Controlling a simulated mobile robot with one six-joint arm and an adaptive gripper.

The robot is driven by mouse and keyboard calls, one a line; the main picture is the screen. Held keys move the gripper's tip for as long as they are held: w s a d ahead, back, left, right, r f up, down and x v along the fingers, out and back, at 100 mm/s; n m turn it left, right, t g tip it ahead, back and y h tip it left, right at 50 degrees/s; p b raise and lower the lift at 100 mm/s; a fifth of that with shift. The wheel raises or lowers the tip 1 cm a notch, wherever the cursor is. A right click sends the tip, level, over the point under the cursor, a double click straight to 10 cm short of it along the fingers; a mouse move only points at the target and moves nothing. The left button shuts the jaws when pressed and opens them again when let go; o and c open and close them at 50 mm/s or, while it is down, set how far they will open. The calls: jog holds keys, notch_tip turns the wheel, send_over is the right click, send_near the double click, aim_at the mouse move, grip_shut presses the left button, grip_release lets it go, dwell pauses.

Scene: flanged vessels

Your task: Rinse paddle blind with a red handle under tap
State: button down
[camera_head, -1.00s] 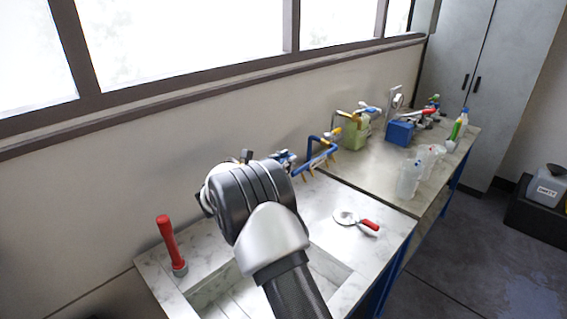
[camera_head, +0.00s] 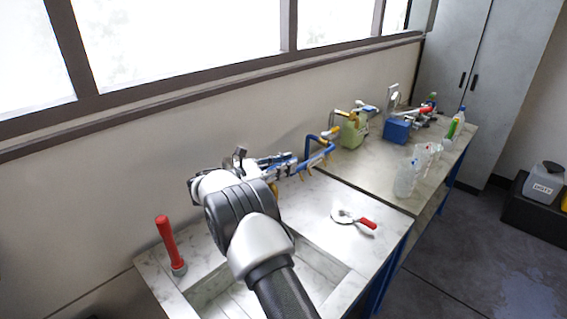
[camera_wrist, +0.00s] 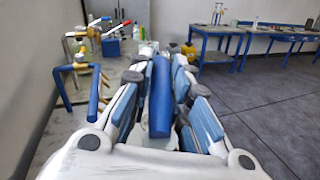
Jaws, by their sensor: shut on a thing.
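The paddle blind with a red handle (camera_head: 368,223) lies flat on the pale marbled counter, right of the sink, its round metal disc pointing left. My gripper (camera_head: 290,163) is above the back of the counter, apart from that blind. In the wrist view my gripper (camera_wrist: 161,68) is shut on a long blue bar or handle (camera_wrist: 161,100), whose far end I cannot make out. Blue pipework with yellow fittings (camera_head: 327,146) stands by the wall just beyond my gripper; it also shows at the left of the wrist view (camera_wrist: 93,95). I cannot tell which part is the tap.
The sink (camera_head: 321,262) is partly hidden by my arm. A red-handled tool (camera_head: 167,243) stands upright at its left. The farther bench holds a green container (camera_head: 353,133), a blue box (camera_head: 397,130) and clear bottles (camera_head: 407,178). The counter around the blind is clear.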

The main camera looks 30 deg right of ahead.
jog(key=shift+f, duration=0.1)
jog(key=c, duration=1.5)
grip_release()
jog(key=shift+o, duration=0.2)
jog(key=a, duration=1.2)
jog(key=shift+s, duration=0.35)
